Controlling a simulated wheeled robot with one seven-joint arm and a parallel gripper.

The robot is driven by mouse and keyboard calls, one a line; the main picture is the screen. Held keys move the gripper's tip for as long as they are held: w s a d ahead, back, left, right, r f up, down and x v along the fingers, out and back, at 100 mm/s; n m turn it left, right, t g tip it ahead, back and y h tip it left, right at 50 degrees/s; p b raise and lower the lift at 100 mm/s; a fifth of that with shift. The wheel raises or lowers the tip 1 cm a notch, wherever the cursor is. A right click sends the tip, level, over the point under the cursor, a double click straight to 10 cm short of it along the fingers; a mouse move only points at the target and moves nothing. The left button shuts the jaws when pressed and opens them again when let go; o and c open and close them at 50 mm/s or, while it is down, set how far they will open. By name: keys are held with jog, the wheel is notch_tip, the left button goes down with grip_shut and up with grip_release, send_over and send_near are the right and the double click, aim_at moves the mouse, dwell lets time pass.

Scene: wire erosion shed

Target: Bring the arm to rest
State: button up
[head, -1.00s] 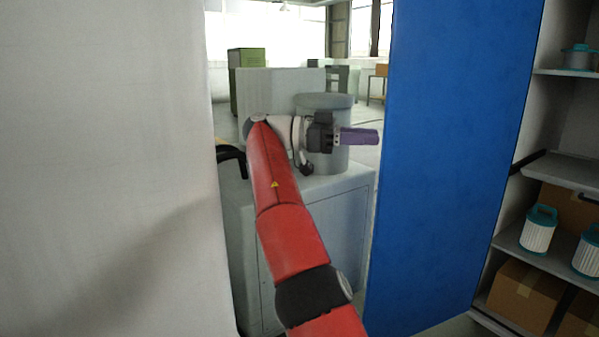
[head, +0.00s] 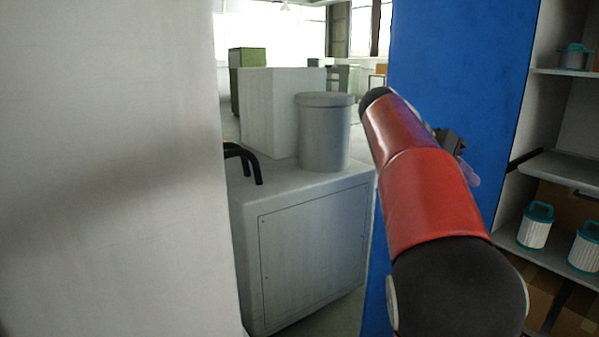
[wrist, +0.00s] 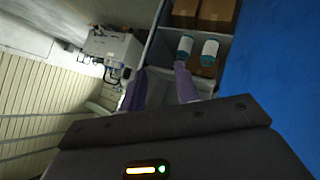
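My red arm rises at the right of the head view, bent in front of the blue panel (head: 450,60). My gripper (head: 470,176) is mostly hidden behind the arm there; a bit of dark body and a purple finger show. In the wrist view my gripper (wrist: 161,88) has its two purple fingers apart, with nothing seen between them. Beyond the fingers stands the shelf unit (wrist: 208,84).
A pale wall or panel (head: 110,150) fills the left. A grey cabinet (head: 315,255) bears a lidded grey drum (head: 325,135) and a pale box (head: 268,110). Shelves (head: 570,168) at right hold white-and-teal filters (head: 536,226). The blue panel is close to the arm.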

jog(key=s+a+f+n+t+y, duration=0.2)
jog(key=s+a+f+n+y, duration=0.3)
jog(key=s+f, duration=0.6)
jog(key=s+a+f+n+t+y, duration=0.3)
jog(key=s+a+f, duration=0.6)
jog(key=s, duration=0.6)
jog(key=f+n+y, duration=0.2)
jog(key=shift+s+a+n+t, duration=0.15)
jog(key=shift+a+n+t, duration=0.15)
jog(key=shift+a+n, duration=0.1)
